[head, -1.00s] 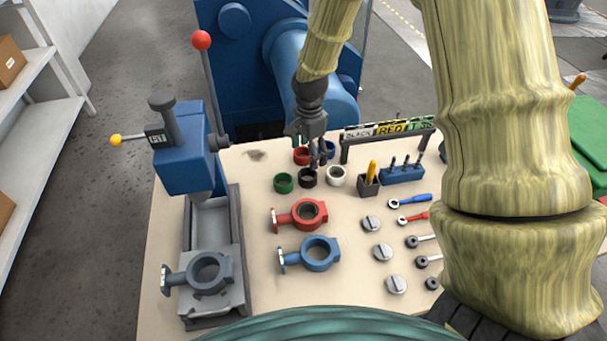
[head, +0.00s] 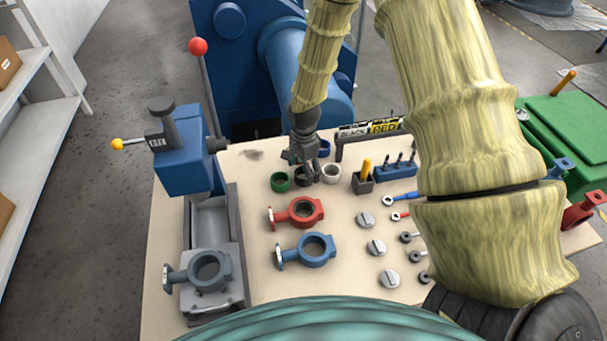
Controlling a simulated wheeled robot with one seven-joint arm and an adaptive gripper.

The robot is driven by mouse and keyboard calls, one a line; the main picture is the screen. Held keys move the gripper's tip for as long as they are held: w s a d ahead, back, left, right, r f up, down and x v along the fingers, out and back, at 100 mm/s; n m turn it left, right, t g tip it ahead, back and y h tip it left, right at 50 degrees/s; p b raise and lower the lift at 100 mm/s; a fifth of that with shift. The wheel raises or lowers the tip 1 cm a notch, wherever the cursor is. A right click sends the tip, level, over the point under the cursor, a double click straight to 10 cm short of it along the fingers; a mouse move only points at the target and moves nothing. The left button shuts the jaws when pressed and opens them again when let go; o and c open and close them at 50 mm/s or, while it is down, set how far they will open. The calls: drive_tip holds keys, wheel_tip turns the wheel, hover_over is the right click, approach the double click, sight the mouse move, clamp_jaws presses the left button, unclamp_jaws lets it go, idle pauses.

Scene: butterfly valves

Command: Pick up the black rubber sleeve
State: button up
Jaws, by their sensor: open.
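The black rubber sleeve (head: 302,180) stands on the beige table behind the red valve body, between the green sleeve (head: 281,182) and the white sleeve (head: 331,173). My gripper (head: 308,176) is open and points down at the black sleeve, with its fingers over it and hiding part of it. I cannot tell whether the fingers touch the sleeve. A blue sleeve (head: 323,149) stands behind, and the red sleeve beside it is hidden by my gripper.
A red valve body (head: 296,212) and a blue one (head: 307,250) lie in front. A blue press (head: 186,160) holds a grey body at left. A labelled rack (head: 368,133), a pen holder (head: 362,183) and a blue tool block (head: 395,172) stand at right. Bare table lies left of the sleeves.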

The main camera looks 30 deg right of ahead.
drive_tip(key=shift+f, duration=1.15)
drive_tip(key=shift+c, duration=0.4)
drive_tip(key=c, duration=1)
drive_tip(key=shift+r, duration=0.1)
